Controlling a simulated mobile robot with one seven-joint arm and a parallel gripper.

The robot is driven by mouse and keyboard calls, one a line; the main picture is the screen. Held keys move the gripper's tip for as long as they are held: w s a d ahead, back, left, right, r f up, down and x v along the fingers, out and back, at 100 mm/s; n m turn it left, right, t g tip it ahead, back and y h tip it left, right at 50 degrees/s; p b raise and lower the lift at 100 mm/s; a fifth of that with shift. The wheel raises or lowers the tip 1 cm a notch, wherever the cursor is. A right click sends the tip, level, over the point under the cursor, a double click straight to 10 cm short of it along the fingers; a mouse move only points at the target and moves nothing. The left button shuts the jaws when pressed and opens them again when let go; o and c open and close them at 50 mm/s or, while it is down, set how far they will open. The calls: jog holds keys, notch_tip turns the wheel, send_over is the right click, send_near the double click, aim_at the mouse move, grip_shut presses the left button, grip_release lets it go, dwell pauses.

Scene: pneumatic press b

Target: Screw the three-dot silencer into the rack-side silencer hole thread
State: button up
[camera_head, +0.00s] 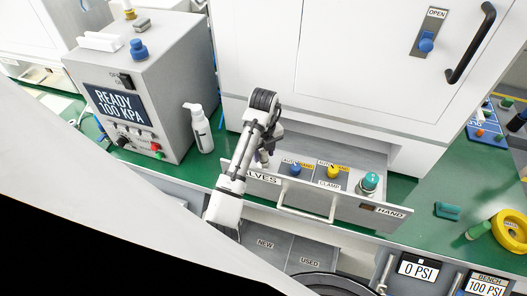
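My arm reaches over the open drawer marked as valves (345,204). My gripper (264,158) points down at the left end of that drawer. It is small and partly hidden by my arm, so its fingers and anything between them cannot be made out. I cannot pick out the three-dot silencer or its dots. The rack-side silencer hole thread cannot be made out either. The drawer carries a blue knob (296,169), a yellow knob (333,171) and a teal domed part (369,182).
A grey control box (165,100) reading "READY 100 KPA" and a white bottle (201,130) stand left. A lower bin (290,248) has sections marked NEW and USED. Yellow tape (512,228), a teal block (447,211) and gauges (415,270) are right. A white cabinet stands behind.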

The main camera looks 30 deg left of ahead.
jog(key=shift+n+p, duration=0.45)
jog(key=shift+n, duration=0.95)
jog(key=shift+n, duration=0.3)
jog(key=shift+n, duration=0.8)
jog(key=shift+n, duration=0.8)
jog(key=shift+n, duration=0.9)
